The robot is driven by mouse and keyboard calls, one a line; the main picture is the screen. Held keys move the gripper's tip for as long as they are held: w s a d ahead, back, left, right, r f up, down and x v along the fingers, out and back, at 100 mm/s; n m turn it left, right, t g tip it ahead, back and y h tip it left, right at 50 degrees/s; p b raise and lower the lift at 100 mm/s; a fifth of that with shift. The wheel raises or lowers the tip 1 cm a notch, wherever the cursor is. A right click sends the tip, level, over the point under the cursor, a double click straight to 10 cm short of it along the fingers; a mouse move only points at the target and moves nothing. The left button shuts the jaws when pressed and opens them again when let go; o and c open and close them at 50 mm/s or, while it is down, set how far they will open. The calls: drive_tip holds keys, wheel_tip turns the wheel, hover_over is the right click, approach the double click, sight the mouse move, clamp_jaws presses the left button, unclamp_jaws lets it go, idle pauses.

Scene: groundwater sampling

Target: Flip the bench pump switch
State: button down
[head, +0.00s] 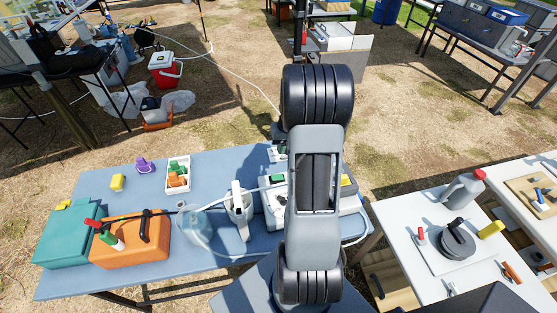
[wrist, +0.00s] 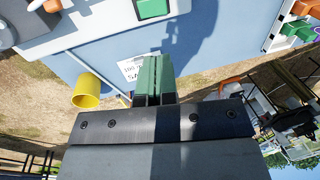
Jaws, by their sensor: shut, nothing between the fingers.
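A pale box-shaped unit (head: 270,205) stands on the blue bench, largely hidden behind my arm in the head view. A green part (head: 278,178) shows on its top. In the wrist view, a green square part (wrist: 153,8) sits on a pale surface at the top edge, cut off by the frame. I cannot tell whether it is the pump switch. My gripper (wrist: 155,66) is shut and empty, its green fingers apart from the green square in the picture. My arm hides the gripper in the head view.
A yellow cylinder (wrist: 88,90) and a printed label (wrist: 133,70) lie near my fingers. A white table (head: 400,225) stands right.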

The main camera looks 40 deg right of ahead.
sight(275, 176)
drive_tip(key=f+b, duration=0.2)
drive_tip(key=f, duration=0.2)
drive_tip(key=a+f+b, duration=0.1)
drive_tip(key=f+b, duration=0.2)
drive_tip(key=f, duration=0.1)
drive_tip(key=w+a+f+b, duration=0.1)
drive_tip(key=f+b, duration=0.2)
drive_tip(key=f, duration=0.2)
drive_tip(key=shift+a, duration=0.15)
